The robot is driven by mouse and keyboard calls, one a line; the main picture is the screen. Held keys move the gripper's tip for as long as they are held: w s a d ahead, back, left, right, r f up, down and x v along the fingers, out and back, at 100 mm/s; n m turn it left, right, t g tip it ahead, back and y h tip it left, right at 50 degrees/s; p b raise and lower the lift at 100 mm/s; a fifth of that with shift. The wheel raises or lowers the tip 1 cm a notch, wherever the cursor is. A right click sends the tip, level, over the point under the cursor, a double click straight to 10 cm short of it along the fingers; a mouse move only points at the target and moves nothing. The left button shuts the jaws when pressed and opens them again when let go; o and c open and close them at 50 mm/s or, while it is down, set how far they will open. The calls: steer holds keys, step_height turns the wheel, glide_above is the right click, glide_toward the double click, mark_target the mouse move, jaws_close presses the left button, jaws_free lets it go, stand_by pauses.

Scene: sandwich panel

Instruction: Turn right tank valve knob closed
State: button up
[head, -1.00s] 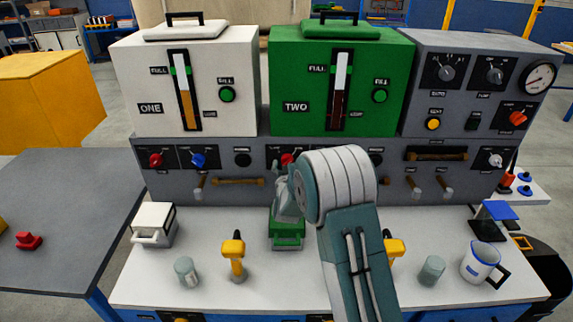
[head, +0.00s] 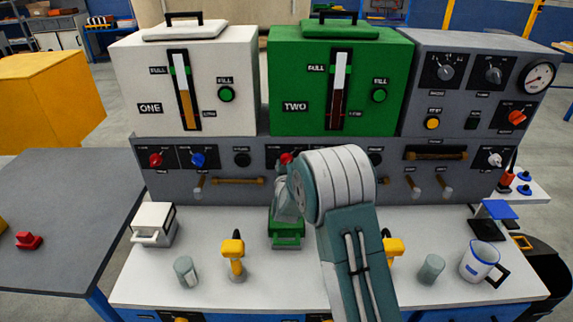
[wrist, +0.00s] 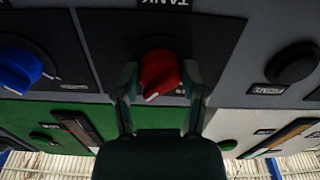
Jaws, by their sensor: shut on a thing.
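The right tank valve knob is red with a white pointer mark. In the wrist view the red knob (wrist: 160,74) sits on a dark plate labelled TANK, between the two fingers of my gripper (wrist: 160,82). My gripper is shut on it, one finger on each side. The white mark lies toward the lower left of the knob in that view. In the head view the red knob (head: 286,158) shows only in part under the green tank TWO (head: 285,88), and my arm hides most of my gripper.
In the wrist view a blue knob (wrist: 20,70) is at left and a black knob (wrist: 293,63) at right. The left panel has another red knob (head: 155,160). A green box (head: 287,232), yellow dispensers and cups stand on the white bench below my arm.

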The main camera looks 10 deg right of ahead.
steer(key=n, duration=0.4)
steer(key=shift+r, duration=0.1)
steer(key=n, duration=0.9)
steer(key=shift+n, duration=1.8)
steer(key=o, duration=1.2)
steer(key=shift+a, duration=0.15)
steer(key=shift+c, duration=0.2)
